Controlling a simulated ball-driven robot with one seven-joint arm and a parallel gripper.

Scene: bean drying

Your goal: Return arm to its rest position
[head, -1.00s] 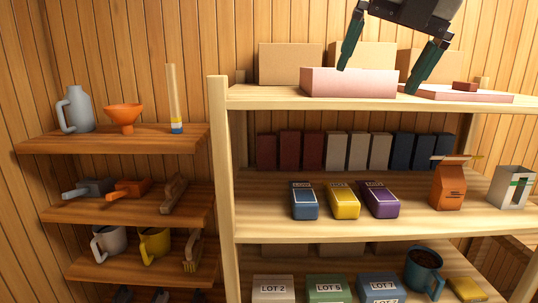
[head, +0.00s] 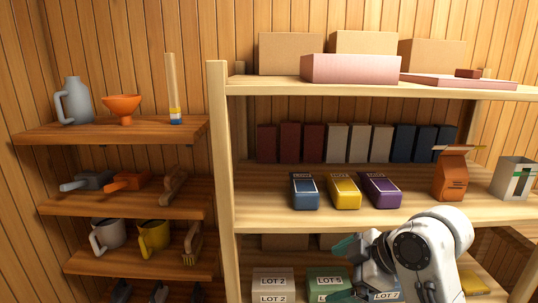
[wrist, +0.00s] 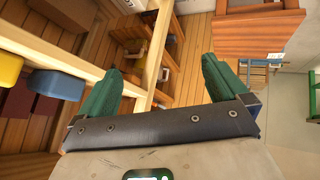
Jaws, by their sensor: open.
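My gripper (head: 342,270) is low at the right of centre in the head view, in front of the lower shelf with the LOT boxes. My white arm comes in from the bottom and covers part of that shelf. In the wrist view my gripper (wrist: 162,66) shows two green fingers spread wide apart, with nothing between them. The wrist view looks at a tilt past shelf posts to the wooden floor.
The pink box (head: 350,69) and a pink lid (head: 455,81) lie on the top shelf. Blue, yellow (head: 343,190) and purple packs and an orange bag (head: 452,176) stand below. A wooden cabinet (wrist: 255,35) shows in the wrist view.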

